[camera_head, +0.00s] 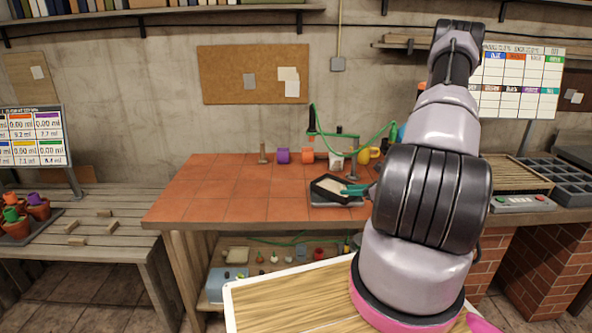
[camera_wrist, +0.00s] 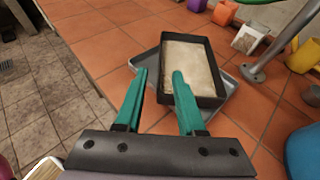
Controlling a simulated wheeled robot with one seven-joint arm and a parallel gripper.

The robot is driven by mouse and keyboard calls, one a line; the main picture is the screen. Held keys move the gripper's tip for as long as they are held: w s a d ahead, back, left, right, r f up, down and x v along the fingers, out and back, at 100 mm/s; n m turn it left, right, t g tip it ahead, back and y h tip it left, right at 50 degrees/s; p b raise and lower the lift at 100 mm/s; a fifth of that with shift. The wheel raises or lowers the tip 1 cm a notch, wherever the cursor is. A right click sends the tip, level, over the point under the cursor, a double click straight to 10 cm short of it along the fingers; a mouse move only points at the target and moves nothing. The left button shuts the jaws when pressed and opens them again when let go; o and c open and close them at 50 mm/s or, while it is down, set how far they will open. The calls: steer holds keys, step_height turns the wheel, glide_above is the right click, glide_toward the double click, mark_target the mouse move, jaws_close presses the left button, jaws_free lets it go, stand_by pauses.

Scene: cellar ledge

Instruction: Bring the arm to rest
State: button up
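My gripper (camera_wrist: 160,85) has two green fingers that stand apart with nothing between them. In the wrist view its fingertips are just in front of a black rectangular tray (camera_wrist: 220,75) filled with pale material; the right fingertip overlaps the near side of the tray in the picture, and I cannot tell whether they touch. The black tray sits on a grey plate (camera_wrist: 232,92) on the orange tiled bench top (camera_head: 225,190). In the head view the black tray (camera_head: 322,192) shows left of the fingers, and my arm hides the right part of the bench.
A purple cup (camera_head: 283,156), an orange cup (camera_head: 308,156) and a yellow mug (camera_head: 367,155) stand at the bench's back. A metal stand (camera_wrist: 285,50) rises near the tray in the wrist view. A blue rounded object (camera_wrist: 303,150) lies to the right.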

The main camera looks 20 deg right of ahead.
steer(key=s+a+r+n+g+y, duration=0.2)
steer(key=a+r+n+g, duration=0.2)
steer(key=a+r+n, duration=0.6)
steer(key=s+a+r+n+g+y, duration=0.15)
steer(key=a+r+n+g, duration=0.35)
steer(key=r, duration=0.9)
steer(key=s+a+r+n+t+h, duration=0.2)
steer(key=s+r+n+h, duration=0.2)
steer(key=s+r, duration=0.5)
steer(key=s+a+r+n+t+h, duration=0.2)
steer(key=s+r+n+h, duration=0.2)
steer(key=s+r+n, duration=0.3)
steer(key=s+r, duration=0.3)
steer(key=shift+a, duration=0.35)
steer(key=shift+w+f, duration=0.1)
